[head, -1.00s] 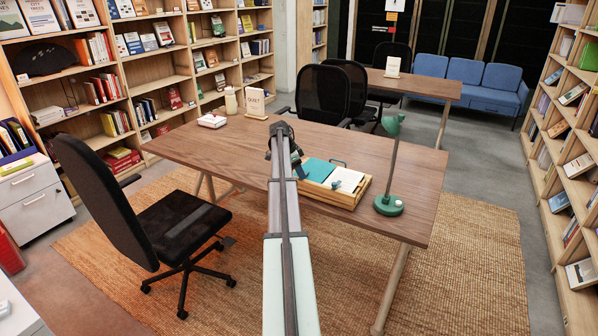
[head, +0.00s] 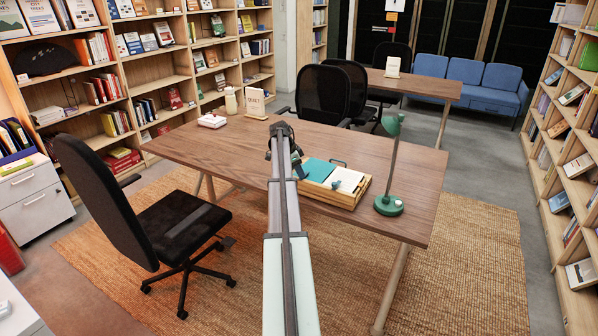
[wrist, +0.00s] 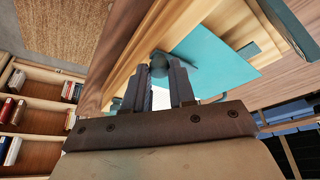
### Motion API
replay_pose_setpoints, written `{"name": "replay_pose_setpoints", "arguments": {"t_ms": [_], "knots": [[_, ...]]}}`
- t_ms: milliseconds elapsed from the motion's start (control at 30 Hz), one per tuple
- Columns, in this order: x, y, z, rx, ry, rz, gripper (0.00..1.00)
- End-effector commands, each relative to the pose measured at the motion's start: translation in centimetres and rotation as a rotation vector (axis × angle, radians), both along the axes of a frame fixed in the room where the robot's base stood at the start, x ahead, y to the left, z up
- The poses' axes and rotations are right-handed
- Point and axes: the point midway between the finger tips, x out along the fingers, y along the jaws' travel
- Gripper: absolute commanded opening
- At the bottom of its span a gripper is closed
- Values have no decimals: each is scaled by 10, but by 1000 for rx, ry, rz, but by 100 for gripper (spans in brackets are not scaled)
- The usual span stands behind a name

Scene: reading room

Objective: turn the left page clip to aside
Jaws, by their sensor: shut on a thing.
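The wooden book rest (head: 348,201) lies on the desk with a teal page (head: 318,169) on its left and a white page (head: 348,179) on its right. A small blue-green knob (head: 336,185) shows near the lower edge of the white page. My gripper (head: 296,168) is at the left edge of the rest, where my arm hides the left clip from the head camera. In the wrist view my gripper (wrist: 160,72) is shut on a dark round knob (wrist: 158,62), apparently the left page clip's, beside the teal page (wrist: 212,58).
A green desk lamp (head: 390,204) stands close to the right of the rest. A sign (head: 256,102), a pale jar (head: 231,100) and a small white box (head: 212,120) stand at the desk's far left. The desk (head: 225,145) left of my arm is mostly bare.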

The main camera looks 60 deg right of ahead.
Motion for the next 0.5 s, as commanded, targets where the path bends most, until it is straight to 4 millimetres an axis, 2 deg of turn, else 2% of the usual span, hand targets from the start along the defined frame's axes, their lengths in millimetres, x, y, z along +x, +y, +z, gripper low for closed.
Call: {"name": "replay_pose_setpoints", "arguments": {"t_ms": [267,500], "knots": [[-2,2,0,-2,1,93,0],[-3,3,0,-3,1,284,0]]}}
